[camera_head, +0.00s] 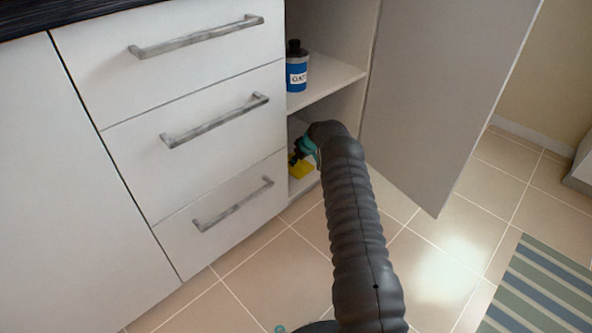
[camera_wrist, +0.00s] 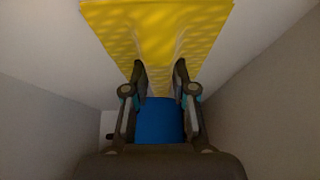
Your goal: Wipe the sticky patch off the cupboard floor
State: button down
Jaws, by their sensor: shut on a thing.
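A yellow cloth (camera_head: 302,170) is at the lower opening of the cupboard, just at the cupboard floor (camera_head: 305,183). My gripper (camera_head: 298,154) reaches into this lower compartment from the front. In the wrist view my gripper (camera_wrist: 160,78) is shut on the yellow cloth (camera_wrist: 158,35), which spreads out beyond the fingertips. I cannot tell whether the cloth touches the floor. No sticky patch shows in either view; my arm, the cloth and the drawer front hide much of the floor.
A blue object (camera_wrist: 157,122) shows between my fingers in the wrist view. A blue labelled container (camera_head: 297,70) stands on the shelf (camera_head: 325,78) above. The open door (camera_head: 440,90) stands to the right, drawers (camera_head: 190,120) to the left.

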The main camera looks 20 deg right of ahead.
jog(key=shift+f, duration=0.6)
dwell(0.7)
jog(key=shift+s+a, duration=0.35)
jog(key=shift+a, duration=0.15)
jog(key=shift+w+d, duration=0.1)
jog(key=shift+w+d, duration=0.5)
jog(key=shift+d, duration=0.4)
jog(key=shift+s+a+p, duration=0.4)
jog(key=shift+s+a, duration=0.25)
jog(key=shift+a, duration=0.35)
